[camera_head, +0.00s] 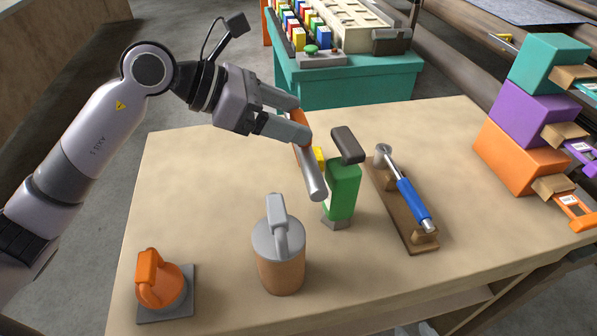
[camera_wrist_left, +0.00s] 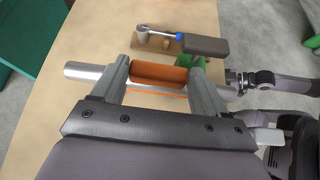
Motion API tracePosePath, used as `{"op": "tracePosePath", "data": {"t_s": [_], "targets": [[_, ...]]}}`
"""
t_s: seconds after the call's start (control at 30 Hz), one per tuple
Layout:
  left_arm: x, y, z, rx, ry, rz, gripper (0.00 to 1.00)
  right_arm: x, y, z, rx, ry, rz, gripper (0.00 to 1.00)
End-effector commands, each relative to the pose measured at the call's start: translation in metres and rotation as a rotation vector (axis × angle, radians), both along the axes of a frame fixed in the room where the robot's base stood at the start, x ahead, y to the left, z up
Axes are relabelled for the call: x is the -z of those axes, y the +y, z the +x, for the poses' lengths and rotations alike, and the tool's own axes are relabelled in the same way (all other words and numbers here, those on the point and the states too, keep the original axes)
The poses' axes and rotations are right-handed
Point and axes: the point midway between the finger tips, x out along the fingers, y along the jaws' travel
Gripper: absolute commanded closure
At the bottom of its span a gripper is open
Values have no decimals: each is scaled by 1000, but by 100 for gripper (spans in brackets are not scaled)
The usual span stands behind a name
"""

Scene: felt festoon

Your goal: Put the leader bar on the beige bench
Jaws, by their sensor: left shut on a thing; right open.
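The leader bar is a silver bar (camera_head: 313,181) with an orange middle grip. My left gripper (camera_head: 303,128) is shut across the orange grip and holds the bar above the bench. In the left wrist view, the orange grip (camera_wrist_left: 158,74) lies between both fingers and the silver ends stick out on either side. The beige bench (camera_head: 210,190) spans the middle of the head view, with the bar over its central part. My right gripper (camera_wrist_left: 242,82) shows small at the right of the left wrist view, apart from the bar and open; its fingertips are hard to make out.
Under and near the bar stand a green block (camera_head: 342,190) with a dark top and a grey-lidded canister (camera_head: 281,268). A blue-handled tool (camera_head: 411,202) lies on a wooden rest. An orange tool (camera_head: 160,284) sits front left. Stacked bins (camera_head: 520,150) stand right.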

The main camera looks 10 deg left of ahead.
Motion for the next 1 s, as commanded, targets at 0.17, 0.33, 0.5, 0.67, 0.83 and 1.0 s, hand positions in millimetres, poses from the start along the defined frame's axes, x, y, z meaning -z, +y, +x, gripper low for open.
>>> {"op": "tracePosePath", "data": {"t_s": [0.17,0.33,0.5,0.67,0.83,1.0], "targets": [[49,0,-1,-2,7,-1,59,2,1,-1,1,5,2,57],[78,0,0,-1,1,-1,59,3,1,-1,1,6,4,57],[91,0,0,-1,0,-2,59,3,1,-1,1,5,4,57],[117,0,0,-3,4,-2,59,2,1,0,1,1,5,57],[129,0,0,-1,-1,-1,59,1,1,2,1,-2,6,57],[129,0,0,-1,-2,-1,59,1,1,2,2,-3,5,57]]}}
